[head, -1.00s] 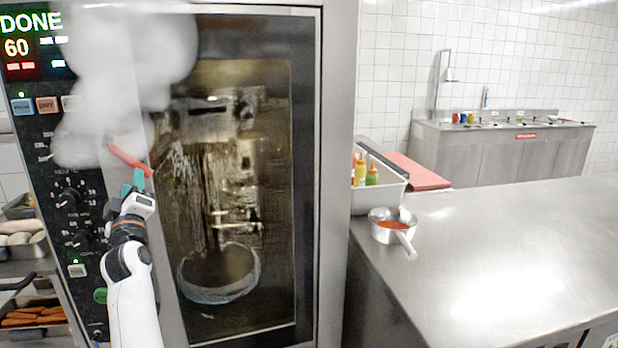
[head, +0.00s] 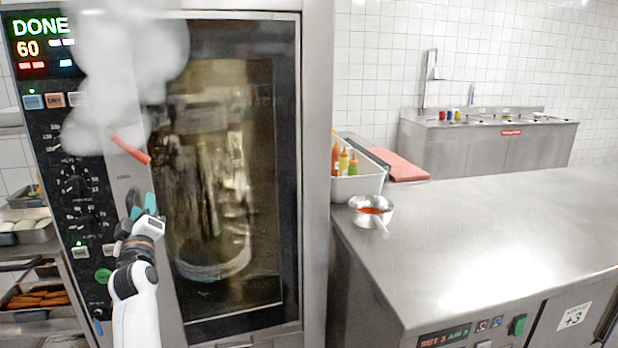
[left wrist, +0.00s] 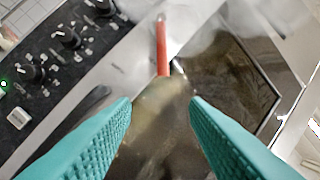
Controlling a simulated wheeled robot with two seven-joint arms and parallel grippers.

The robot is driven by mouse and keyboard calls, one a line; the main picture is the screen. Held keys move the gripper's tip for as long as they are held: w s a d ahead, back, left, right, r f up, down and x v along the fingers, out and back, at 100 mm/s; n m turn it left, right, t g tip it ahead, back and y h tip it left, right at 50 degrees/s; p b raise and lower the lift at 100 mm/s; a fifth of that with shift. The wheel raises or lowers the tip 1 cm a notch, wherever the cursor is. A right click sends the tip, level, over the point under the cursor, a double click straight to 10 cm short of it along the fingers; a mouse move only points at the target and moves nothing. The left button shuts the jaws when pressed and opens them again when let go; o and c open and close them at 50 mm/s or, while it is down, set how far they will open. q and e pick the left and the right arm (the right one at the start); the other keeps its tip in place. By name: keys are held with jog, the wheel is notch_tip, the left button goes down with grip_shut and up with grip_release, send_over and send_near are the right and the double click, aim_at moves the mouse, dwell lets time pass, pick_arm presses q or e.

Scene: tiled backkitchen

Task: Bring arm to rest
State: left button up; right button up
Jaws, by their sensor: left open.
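My left gripper (head: 140,205) is in front of the oven door, below and apart from the red door handle (head: 130,149). In the left wrist view its two teal fingers (left wrist: 160,110) are spread apart with nothing between them. The red handle also shows in that view (left wrist: 161,45), beyond the fingertips. The oven (head: 235,190) has a closed-looking glass door and a display (head: 40,40) reading DONE and 60. White steam hangs over the upper left of the door and hides part of the panel. My right gripper is not in view.
A steel counter (head: 480,220) stands to the right, with a small pan of red sauce (head: 371,212) and a bin of bottles (head: 358,186) near its left edge. A red board (head: 400,165) lies behind. Trays on a rack (head: 38,300) stand at the far left.

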pick_arm(q)
jog(key=s+d+f+m+g+h, duration=0.2)
jog(key=s+d+f+m, duration=0.1)
jog(key=f, duration=1.1)
jog(key=s+d+f+m+g+h, duration=0.2)
jog(key=d+f+g, duration=0.15)
jog(key=f, duration=0.95)
jog(key=s+d+f+m+g+h, duration=0.2)
jog(key=s+d+f+m, duration=0.1)
jog(key=f, duration=1.1)
jog(key=s+d+f+m+g, duration=0.3)
jog(key=s+f+g, duration=0.1)
jog(key=s+f, duration=1.35)
jog(key=s+f+m+g, duration=0.1)
jog(key=s+f, duration=0.5)
jog(key=s, duration=0.7)
jog(key=s+f+m+g, duration=0.1)
jog(key=s+f+g, duration=0.3)
jog(key=s, duration=0.9)
jog(key=s+d+f+m+g+h, duration=0.1)
jog(key=s+f+m+g, duration=0.1)
jog(key=s+f, duration=0.5)
jog(key=s+g, duration=0.1)
jog(key=s, duration=0.5)
jog(key=shift+s+f, duration=0.2)
jog(key=shift+f, duration=0.1)
